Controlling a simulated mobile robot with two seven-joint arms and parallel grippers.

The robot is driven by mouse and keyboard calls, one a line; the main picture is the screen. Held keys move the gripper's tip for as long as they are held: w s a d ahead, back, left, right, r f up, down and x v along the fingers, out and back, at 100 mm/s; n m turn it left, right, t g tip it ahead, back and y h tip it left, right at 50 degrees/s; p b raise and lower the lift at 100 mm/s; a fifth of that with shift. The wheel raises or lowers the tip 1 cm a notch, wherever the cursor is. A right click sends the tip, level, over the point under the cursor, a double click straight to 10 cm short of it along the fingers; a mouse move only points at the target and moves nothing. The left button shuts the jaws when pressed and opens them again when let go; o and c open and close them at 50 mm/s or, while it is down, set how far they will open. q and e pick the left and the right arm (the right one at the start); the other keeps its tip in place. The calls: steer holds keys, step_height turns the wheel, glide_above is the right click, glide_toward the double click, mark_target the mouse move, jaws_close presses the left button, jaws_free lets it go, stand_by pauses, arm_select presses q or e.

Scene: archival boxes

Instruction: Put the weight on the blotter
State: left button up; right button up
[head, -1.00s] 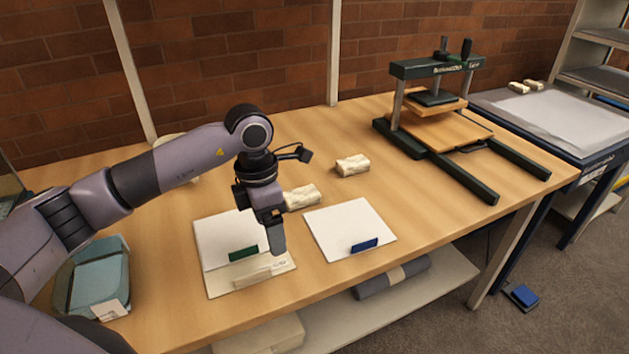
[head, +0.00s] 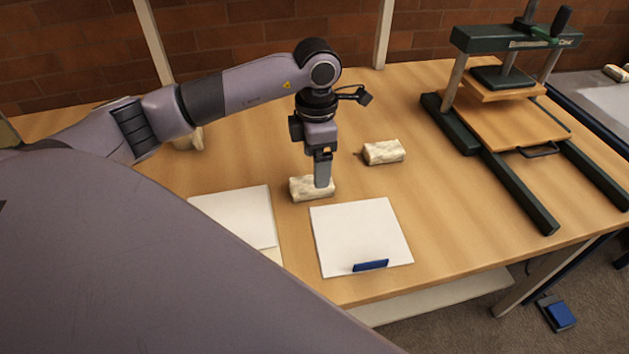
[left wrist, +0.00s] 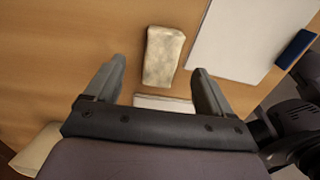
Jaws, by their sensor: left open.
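A cream, mottled weight (head: 311,187) lies on the wooden table behind the white sheets. A second similar weight (head: 384,152) lies farther back to the right. A white sheet with a blue tab (head: 355,232) lies flat at the front; another white stack (head: 238,218) lies to its left, partly hidden by my arm. I cannot tell which is the blotter. My left gripper (head: 322,180) points down at the nearer weight, overlapping it in the head view. In the left wrist view, the open gripper (left wrist: 160,82) has that weight (left wrist: 163,57) ahead between its fingers, seemingly untouched. My right gripper is out of view.
A dark green press (head: 515,85) stands at the right of the table (head: 430,215). A cream object (head: 188,138) sits at the back left, behind my arm. A brick wall is behind. The table between the farther weight and the press is clear.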

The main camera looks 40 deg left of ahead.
arm_select(q)
steer(key=f, duration=0.3)
steer(key=shift+s+f+p, duration=0.3)
steer(key=shift+s+f, duration=0.05)
steer(key=shift+s, duration=0.05)
steer(key=shift+f, duration=0.6)
steer(key=shift+w+r, duration=0.1)
jaws_close()
steer(key=shift+r, duration=0.1)
step_height(320, 180, up, 20)
steer(key=shift+p, duration=0.3)
